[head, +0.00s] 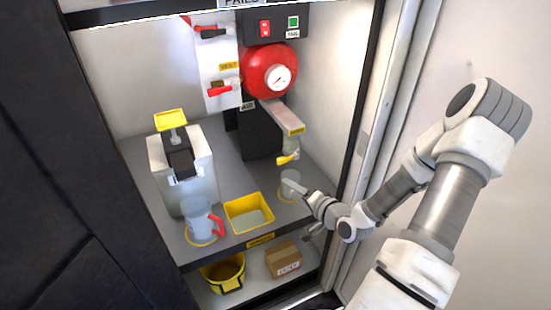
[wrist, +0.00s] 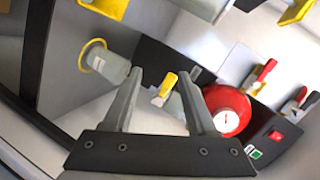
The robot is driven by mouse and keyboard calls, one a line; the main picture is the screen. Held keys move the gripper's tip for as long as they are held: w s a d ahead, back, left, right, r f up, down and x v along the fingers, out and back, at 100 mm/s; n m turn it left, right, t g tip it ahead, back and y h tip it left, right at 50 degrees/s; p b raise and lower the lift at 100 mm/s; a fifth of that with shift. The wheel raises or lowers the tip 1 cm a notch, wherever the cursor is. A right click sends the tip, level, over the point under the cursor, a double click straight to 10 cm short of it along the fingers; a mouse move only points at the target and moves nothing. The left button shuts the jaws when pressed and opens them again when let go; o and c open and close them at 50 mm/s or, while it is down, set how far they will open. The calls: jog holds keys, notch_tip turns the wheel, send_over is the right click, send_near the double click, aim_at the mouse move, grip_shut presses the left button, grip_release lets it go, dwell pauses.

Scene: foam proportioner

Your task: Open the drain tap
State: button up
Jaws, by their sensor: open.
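The drain tap is a small tap with a yellow lever (head: 287,159) under the end of a grey labelled arm, right of centre in the cabinet. In the wrist view its yellow lever (wrist: 164,85) shows between my fingers, beyond them. My gripper (head: 303,212) is at the cabinet's front right, lower and nearer than the tap. In the wrist view my gripper (wrist: 160,80) is open with nothing between its fingers, and I see no contact with the lever. A clear cup (head: 290,183) stands under the tap on a yellow ring, partly behind a finger.
A red round tank (head: 268,72) with a gauge is above the tap. Red-handled valves (head: 220,90) are to its left. A yellow tray (head: 249,213), a jug (head: 201,218) and a pale container (head: 183,170) stand on the shelf. The cabinet's right frame (head: 357,130) is close to my arm.

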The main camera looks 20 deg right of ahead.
aim_at(288, 159)
jog(key=w+d+m+t+h+b, duration=0.1)
jog(key=w+m+t, duration=0.3)
jog(key=w, duration=1.1)
jog(key=shift+w+d+r+m+h+b, duration=0.25)
jog(key=shift+w+d+m+h+b, duration=0.25)
jog(key=shift+m, duration=0.5)
jog(key=shift+s+a, duration=0.1)
jog(key=shift+s, duration=0.05)
grip_shut()
